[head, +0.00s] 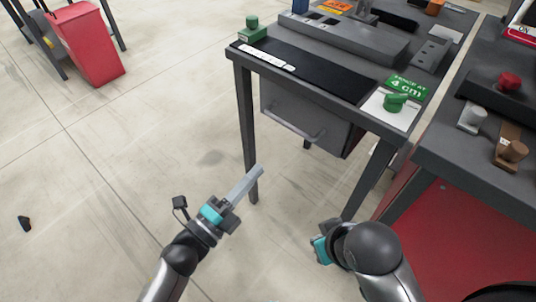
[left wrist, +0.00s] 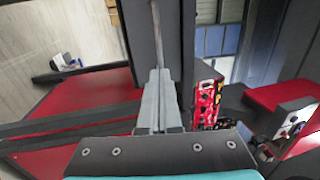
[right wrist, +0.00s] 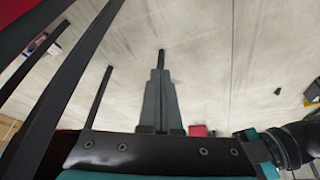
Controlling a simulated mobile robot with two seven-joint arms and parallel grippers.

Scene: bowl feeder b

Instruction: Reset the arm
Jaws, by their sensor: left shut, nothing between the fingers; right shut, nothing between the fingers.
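My left gripper (head: 258,172) is shut and empty in the head view, over the floor in front of the dark table's left front leg. It points up and to the right. In the left wrist view its fingers (left wrist: 157,72) are together with nothing between them. My right arm comes in at the lower right of the head view, and its wrist hides its fingers there. In the right wrist view my right gripper (right wrist: 161,68) is shut and empty, pointing over bare floor. Both grippers look apart from the furniture.
A dark table (head: 300,85) with a drawer (head: 305,120) stands ahead. On it are green knobs (head: 395,102) and a grey fixture (head: 345,42). A second bench (head: 455,150) stands at the right. A red bin (head: 85,45) is at the far left. The left floor is mostly clear.

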